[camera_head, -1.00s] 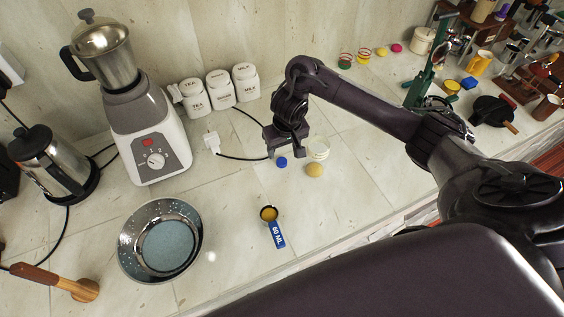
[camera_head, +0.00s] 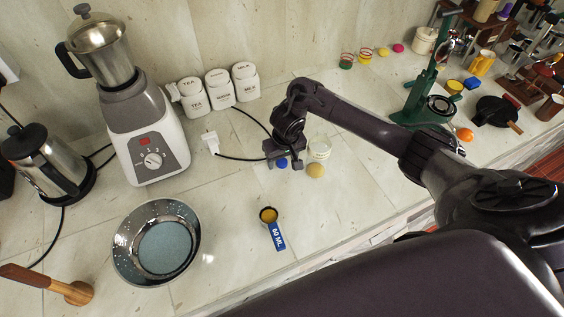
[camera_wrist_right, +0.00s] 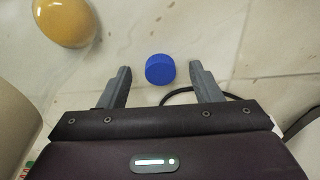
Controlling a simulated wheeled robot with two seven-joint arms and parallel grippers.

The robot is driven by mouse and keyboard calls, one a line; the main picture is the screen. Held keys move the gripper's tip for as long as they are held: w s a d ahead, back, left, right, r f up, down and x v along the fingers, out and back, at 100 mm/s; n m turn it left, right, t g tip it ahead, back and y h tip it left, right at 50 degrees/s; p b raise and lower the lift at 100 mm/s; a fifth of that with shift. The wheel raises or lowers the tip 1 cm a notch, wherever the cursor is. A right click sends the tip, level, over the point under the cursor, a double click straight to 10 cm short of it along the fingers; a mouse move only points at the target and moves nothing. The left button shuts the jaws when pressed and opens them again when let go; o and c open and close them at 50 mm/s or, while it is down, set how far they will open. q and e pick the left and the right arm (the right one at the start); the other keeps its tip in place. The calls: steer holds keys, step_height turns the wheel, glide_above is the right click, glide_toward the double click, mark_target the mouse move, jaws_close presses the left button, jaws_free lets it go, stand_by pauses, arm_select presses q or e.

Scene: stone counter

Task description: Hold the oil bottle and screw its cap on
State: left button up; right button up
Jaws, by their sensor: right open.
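A blue cap (camera_head: 282,164) lies on the stone counter in the head view. My right gripper (camera_head: 282,161) is low over the counter at the cap. In the right wrist view the cap (camera_wrist_right: 160,69) sits between the two open fingers (camera_wrist_right: 161,72), with a gap on each side. Nothing is held. I cannot make out an oil bottle for certain in these frames. My left gripper is not in view.
Close to the right gripper are a yellow round object (camera_head: 315,171) and a white container (camera_head: 320,149). A measuring scoop (camera_head: 272,228) and a metal bowl (camera_head: 128,255) are nearer, with bare counter between.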

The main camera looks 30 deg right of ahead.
mark_target(283, 162)
steer(key=c, duration=1.1)
steer(key=shift+o, duration=0.2)
steer(key=shift+r, duration=0.2)
steer(key=shift+r, duration=0.25)
step_height(283, 162, up, 19)
steer(key=p, duration=0.9)
steer(key=shift+r, duration=0.1)
